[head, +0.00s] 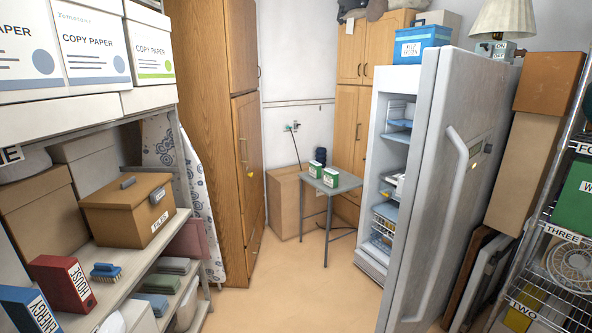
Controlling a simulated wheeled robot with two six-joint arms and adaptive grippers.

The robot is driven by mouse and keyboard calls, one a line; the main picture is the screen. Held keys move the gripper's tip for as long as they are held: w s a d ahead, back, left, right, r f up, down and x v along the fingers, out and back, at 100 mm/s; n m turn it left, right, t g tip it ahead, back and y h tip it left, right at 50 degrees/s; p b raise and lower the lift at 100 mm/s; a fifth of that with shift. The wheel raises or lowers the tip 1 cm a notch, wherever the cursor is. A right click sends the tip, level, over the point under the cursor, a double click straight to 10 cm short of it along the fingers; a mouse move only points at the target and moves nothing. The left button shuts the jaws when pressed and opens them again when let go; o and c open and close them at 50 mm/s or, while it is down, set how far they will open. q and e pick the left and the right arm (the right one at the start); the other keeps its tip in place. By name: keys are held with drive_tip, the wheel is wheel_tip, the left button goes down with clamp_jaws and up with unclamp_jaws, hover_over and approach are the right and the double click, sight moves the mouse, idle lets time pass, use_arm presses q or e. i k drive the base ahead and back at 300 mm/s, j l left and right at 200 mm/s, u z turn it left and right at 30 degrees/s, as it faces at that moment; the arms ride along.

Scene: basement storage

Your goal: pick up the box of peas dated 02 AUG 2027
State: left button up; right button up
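Two small green-and-white boxes stand on a small grey table (346,186) at the back of the aisle: one at the front right (331,178) and one at the back left (315,169). They are too small for me to read any name or date, so I cannot tell whether either is the peas box. A dark blue item (321,155) stands behind them. The white fridge (383,98) is open, with blue shelves and a few pale things inside that I cannot identify. Neither of my grippers is in view.
The open fridge door (440,190) juts into the aisle on the right. A shelf (135,258) with boxes and books runs along the left, and a wire rack (560,225) stands far right. A cardboard box (284,205) sits behind the table. Floor (290,285) ahead is clear.

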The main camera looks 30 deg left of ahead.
sight(331, 176)
drive_tip(key=i+j+u, duration=0.15)
drive_tip(key=i+j, duration=0.45)
drive_tip(key=i+j+u, duration=0.15)
drive_tip(key=i+j, duration=0.4)
drive_tip(key=i+j+u, duration=0.15)
drive_tip(key=i+j, duration=0.25)
drive_tip(key=i, duration=0.3)
